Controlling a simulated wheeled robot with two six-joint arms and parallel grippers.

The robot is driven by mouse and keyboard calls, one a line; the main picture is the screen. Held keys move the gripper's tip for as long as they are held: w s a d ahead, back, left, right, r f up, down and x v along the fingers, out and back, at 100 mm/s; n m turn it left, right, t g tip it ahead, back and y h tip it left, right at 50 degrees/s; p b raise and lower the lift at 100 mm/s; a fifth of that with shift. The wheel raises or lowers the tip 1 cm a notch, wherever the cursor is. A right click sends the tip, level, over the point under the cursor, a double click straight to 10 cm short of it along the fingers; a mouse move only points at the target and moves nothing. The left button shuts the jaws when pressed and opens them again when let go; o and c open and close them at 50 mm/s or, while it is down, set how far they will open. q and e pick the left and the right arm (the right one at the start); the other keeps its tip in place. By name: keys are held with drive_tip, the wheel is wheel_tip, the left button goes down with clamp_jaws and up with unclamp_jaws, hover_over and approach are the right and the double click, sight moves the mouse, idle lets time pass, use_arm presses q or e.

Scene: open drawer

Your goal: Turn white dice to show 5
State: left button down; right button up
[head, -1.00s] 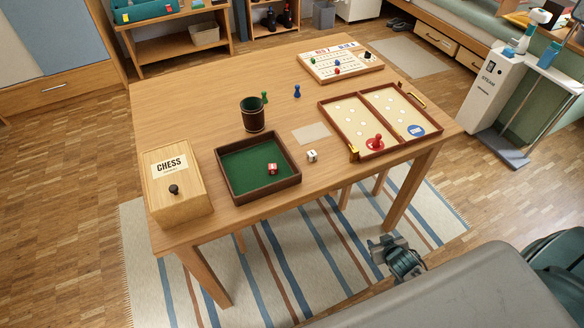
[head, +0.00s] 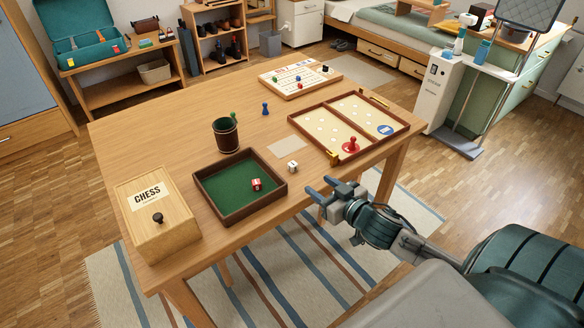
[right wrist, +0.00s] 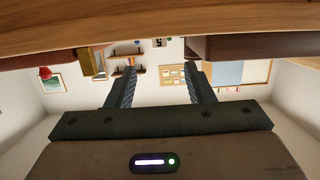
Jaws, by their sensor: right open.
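The white die (head: 293,166) sits on the wooden table near its front edge, between the green tray and the open game box. Its face numbers are too small to read surely. My right gripper (head: 318,189) is open and empty, in front of the table's front edge, to the lower right of the die and apart from it. In the right wrist view its two fingers (right wrist: 160,90) stand wide apart with nothing between them. My left gripper is not in view.
A green-lined tray (head: 199,187) holds a red die (head: 256,184). A chess box (head: 178,231) stands left. A dice cup (head: 226,136) and pawns stand behind. An open game box (head: 298,118) with a red pawn (head: 352,144) lies right of the die. A flat card (head: 287,145) lies behind it.

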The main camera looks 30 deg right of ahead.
sight(295, 168)
drive_tip(key=b+x, duration=0.1)
drive_tip(key=x, duration=0.4)
drive_tip(key=shift+w+a, duration=0.15)
drive_tip(key=shift+w, duration=0.2)
drive_tip(key=b+x, duration=0.1)
drive_tip(key=x, duration=0.4)
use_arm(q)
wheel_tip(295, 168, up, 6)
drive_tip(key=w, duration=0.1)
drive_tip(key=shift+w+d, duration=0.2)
use_arm(e)
clamp_jaws()
